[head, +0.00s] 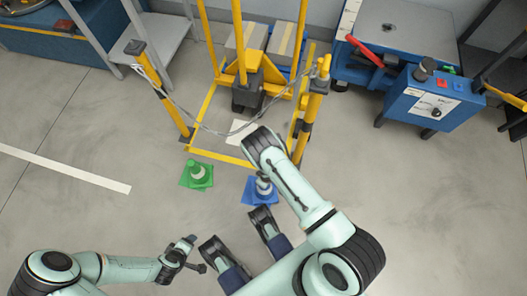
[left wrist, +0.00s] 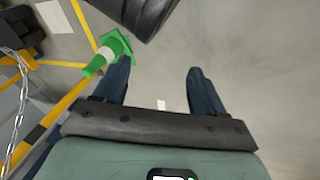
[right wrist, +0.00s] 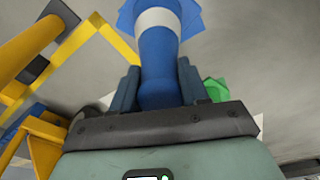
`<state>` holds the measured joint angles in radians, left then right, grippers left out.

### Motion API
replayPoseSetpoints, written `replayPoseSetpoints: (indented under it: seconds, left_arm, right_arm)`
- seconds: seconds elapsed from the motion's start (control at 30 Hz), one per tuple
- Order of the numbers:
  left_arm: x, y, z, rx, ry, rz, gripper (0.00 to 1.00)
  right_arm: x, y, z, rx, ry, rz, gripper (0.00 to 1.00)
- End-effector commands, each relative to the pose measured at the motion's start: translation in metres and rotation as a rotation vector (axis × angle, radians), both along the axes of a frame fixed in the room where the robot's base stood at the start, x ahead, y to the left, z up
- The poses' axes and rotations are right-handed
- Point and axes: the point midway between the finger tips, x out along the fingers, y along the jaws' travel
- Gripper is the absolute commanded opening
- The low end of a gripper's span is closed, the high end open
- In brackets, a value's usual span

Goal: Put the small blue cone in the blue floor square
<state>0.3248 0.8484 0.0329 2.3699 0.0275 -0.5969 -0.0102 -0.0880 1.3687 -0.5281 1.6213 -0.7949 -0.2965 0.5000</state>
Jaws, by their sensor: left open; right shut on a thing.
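The small blue cone (head: 264,187) is low near the floor in the head view, partly behind my right arm. In the right wrist view the cone (right wrist: 158,55), with its white band, lies between the fingers of my right gripper (right wrist: 157,72), which is shut on its narrow end. Flat blue (head: 251,196) shows around the cone's foot; I cannot clearly tell the cone's base from the blue floor square, or whether the base touches the floor. My left gripper (head: 196,254) is open and empty, left of the cone.
A green cone (head: 197,173) stands on green to the left. Behind are a yellow floor outline (head: 222,157), yellow posts (head: 309,122) with a chain (head: 215,130), and a yellow lift with boxes. A blue machine (head: 425,100) is at right. Floor at left is clear.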

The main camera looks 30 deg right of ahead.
Motion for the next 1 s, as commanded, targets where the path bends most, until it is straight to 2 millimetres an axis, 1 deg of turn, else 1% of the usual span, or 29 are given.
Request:
replayPoseSetpoints:
  seconds: [0.17,0.23,0.3,0.4,0.67,0.87,0.9,0.97,1.0]
  left_arm:
    - [-0.006,0.001,-0.008,-0.001,0.021,0.003,0.71]
    - [-0.009,0.003,-0.014,0.001,0.033,0.004,0.71]
    - [-0.018,0.005,-0.023,0.0,0.064,0.006,0.71]
    - [-0.029,0.005,-0.031,-0.003,0.099,0.007,0.71]
    - [-0.03,0.006,-0.03,-0.003,0.102,0.008,0.71]
    - [-0.034,0.006,-0.035,-0.003,0.116,0.009,0.71]
    - [-0.035,0.006,-0.035,-0.004,0.119,0.009,0.71]
    - [-0.035,0.006,-0.035,-0.003,0.118,0.008,0.71]
    - [-0.035,0.006,-0.035,-0.003,0.118,0.008,0.71]
  right_arm:
    - [0.0,0.0,-0.013,0.0,-0.001,0.0,0.0]
    - [0.0,0.0,-0.023,0.0,0.0,0.002,0.0]
    - [0.0,0.0,-0.035,-0.001,0.001,0.002,0.0]
    - [0.0,0.0,-0.047,0.0,0.0,0.002,0.0]
    - [0.001,0.0,-0.046,0.001,-0.002,0.0,0.0]
    - [0.001,0.0,-0.049,0.0,-0.001,0.0,0.0]
    - [0.0,0.0,-0.049,0.0,-0.001,0.001,0.47]
    - [0.0,0.0,-0.049,0.0,-0.001,0.0,0.67]
    - [0.0,0.0,-0.049,0.0,-0.001,0.0,0.7]
